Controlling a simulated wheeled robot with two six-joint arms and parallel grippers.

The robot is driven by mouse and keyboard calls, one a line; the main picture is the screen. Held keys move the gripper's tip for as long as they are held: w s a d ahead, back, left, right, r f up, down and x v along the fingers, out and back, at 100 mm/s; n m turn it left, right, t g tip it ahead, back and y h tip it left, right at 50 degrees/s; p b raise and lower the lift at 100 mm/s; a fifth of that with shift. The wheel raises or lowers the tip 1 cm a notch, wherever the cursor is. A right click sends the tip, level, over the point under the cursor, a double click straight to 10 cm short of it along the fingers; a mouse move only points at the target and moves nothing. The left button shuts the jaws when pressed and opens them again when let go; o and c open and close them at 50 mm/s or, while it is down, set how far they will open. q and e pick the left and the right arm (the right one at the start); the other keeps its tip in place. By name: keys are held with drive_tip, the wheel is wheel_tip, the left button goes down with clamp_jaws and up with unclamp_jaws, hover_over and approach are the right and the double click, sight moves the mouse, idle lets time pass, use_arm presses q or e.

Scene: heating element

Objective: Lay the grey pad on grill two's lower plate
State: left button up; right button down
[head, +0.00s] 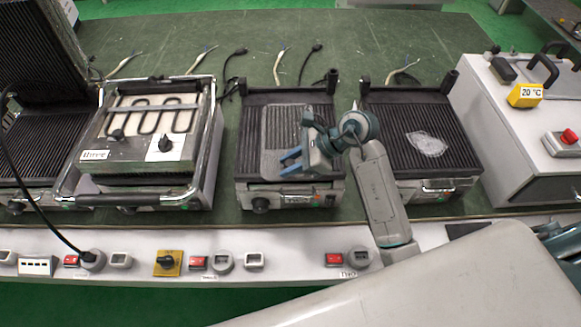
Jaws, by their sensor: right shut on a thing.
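The grey pad (283,122) is a flat, ribbed, light grey slab over the dark ribbed lower plate (256,150) of the grill right of centre, which I take as grill two. It lies roughly along the plate; I cannot tell whether it rests fully on it. My right gripper (291,161) has blue fingers and is shut on the pad near its front edge. The gripper and wrist cover part of the pad's right side. My left gripper is not in view.
Left stands a grill with a white panel and dark heating coil (155,118); beyond it is a grill with a raised lid (40,50). The right grill (400,115) bears a clear crumpled piece (426,144). A white box (530,120) stands far right. Cables lie behind.

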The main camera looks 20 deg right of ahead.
wheel_tip(320, 180, down, 3)
drive_tip(key=shift+s+p, duration=0.1)
drive_tip(key=shift+p, duration=0.55)
drive_tip(key=shift+f, duration=0.2)
drive_tip(key=c, duration=1.1)
unclamp_jaws()
drive_tip(key=shift+c, duration=0.2)
drive_tip(key=b+v, duration=0.3)
drive_tip(key=v, duration=0.9)
drive_tip(key=shift+b, duration=0.3)
drive_tip(key=shift+s+f, duration=0.1)
drive_tip(key=shift+f, duration=0.05)
